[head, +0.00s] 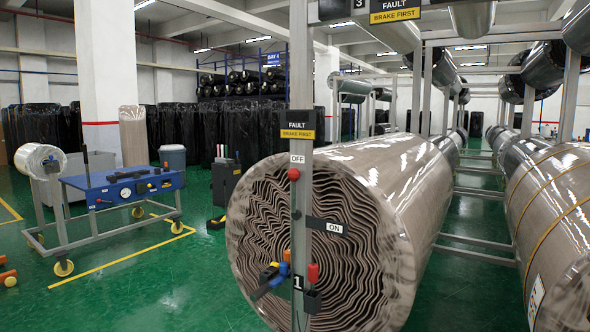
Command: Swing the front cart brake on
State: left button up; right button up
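The front cart's grey post (302,100) stands in front of a large wrapped roll (395,170) in the head view. A red ball knob (294,174) sits on the post just under a white OFF label (297,158). A black plate with a white ON label (335,228) sticks out to the right, lower down. The knob is by OFF and apart from ON. A black and yellow sign reading FAULT, BRAKE FIRST (298,126) is above. Neither of my grippers is in view.
Small blue, orange, red and black fittings (285,270) sit low on the post near a number 1. A blue-topped wheeled cart (122,187) stands at the left. Another wrapped roll (550,215) lies at the right. The green floor (170,290) at the front left is mostly clear.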

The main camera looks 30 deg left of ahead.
aim_at(293, 175)
jog(key=k, duration=0.5)
jog(key=u, duration=1.75)
jog(key=i, duration=1.35)
jog(key=z, duration=2.2)
